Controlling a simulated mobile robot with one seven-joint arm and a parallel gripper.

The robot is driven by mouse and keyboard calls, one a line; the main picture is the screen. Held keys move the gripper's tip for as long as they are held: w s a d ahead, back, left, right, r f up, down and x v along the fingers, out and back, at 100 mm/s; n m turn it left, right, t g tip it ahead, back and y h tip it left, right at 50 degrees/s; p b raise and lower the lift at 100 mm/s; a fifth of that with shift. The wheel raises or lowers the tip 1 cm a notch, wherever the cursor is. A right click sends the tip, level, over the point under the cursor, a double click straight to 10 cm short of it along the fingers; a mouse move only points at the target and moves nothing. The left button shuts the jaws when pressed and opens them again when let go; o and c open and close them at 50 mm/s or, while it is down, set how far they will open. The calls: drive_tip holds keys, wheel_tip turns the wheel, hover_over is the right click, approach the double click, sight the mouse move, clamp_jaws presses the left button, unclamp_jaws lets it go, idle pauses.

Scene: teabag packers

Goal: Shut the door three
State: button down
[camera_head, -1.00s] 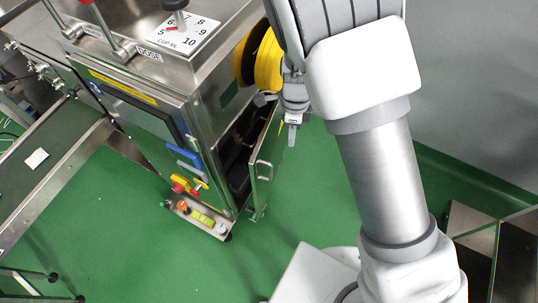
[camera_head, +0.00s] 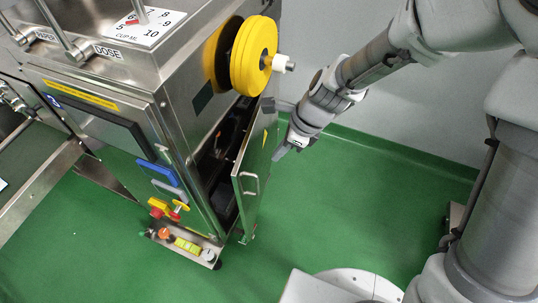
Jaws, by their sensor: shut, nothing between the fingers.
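The door (camera_head: 252,190) on the side of the steel packing machine stands ajar, with a dark gap between it and the cabinet. It is a tall narrow steel panel with a handle (camera_head: 250,184) on its outer face. My gripper (camera_head: 279,154) is shut and empty, close to the upper right of the door; whether it touches the door I cannot tell. My arm reaches in from the right. The inside of the cabinet (camera_head: 222,160) is dark and mostly hidden.
Yellow reels (camera_head: 254,57) stick out above the door on the machine's side. A base panel with knobs and buttons (camera_head: 186,245) sits at the machine's lower front. A grey wall (camera_head: 370,90) stands behind. Green floor (camera_head: 330,215) is clear right of the door.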

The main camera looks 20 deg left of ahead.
sight(241, 158)
drive_tip(key=s+a+f+b, duration=0.1)
drive_tip(key=a+f+b, duration=0.2)
drive_tip(key=a+f, duration=0.4)
drive_tip(key=shift+s+f, duration=0.2)
drive_tip(key=shift+f, duration=0.2)
drive_tip(key=a, duration=0.1)
drive_tip(key=a+p, duration=0.1)
drive_tip(key=a, duration=0.1)
drive_tip(key=shift+s+a+r+m+p, duration=0.1)
drive_tip(key=shift+s+r+m+p, duration=0.1)
drive_tip(key=shift+s+m+p, duration=0.15)
drive_tip(key=shift+s+a+f, duration=0.15)
drive_tip(key=shift+a+f, duration=0.05)
drive_tip(key=shift+a, duration=0.45)
